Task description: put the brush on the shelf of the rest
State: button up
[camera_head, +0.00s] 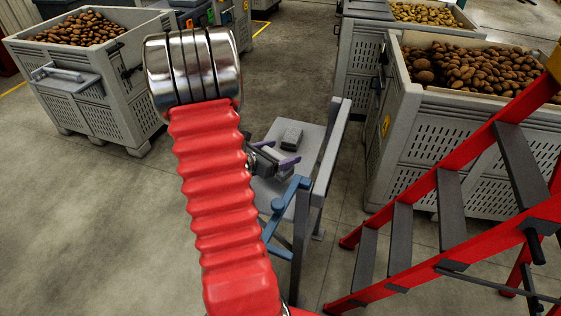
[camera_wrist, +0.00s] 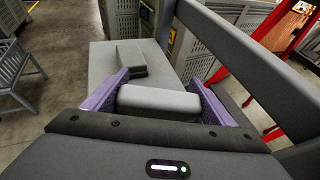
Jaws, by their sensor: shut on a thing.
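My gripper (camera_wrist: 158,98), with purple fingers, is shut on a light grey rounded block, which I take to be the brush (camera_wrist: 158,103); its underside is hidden. In the head view my gripper (camera_head: 276,164) is over the near part of the shelf, partly hidden by my red arm sleeve. The rest (camera_head: 331,150) is a grey stand with a flat shelf (camera_head: 311,140) and a raised board along its right side. The shelf also shows in the wrist view (camera_wrist: 101,62). I cannot tell whether the brush touches the shelf.
A blue bracket (camera_head: 281,205) is at the stand's near side. A red ladder (camera_head: 450,220) and a potato crate (camera_head: 415,150) stand to the right. Another crate (camera_head: 110,105) is left; open floor lies between.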

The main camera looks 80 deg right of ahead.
jog(key=shift+f, duration=1.95)
jog(key=shift+f, duration=0.1)
jog(key=o, duration=1.2)
jog(key=shift+w+a+r, duration=0.2)
jog(key=shift+a+r, duration=0.05)
jog(key=v, duration=1.1)
jog(key=shift+a, duration=0.25)
jog(key=shift+w, duration=0.1)
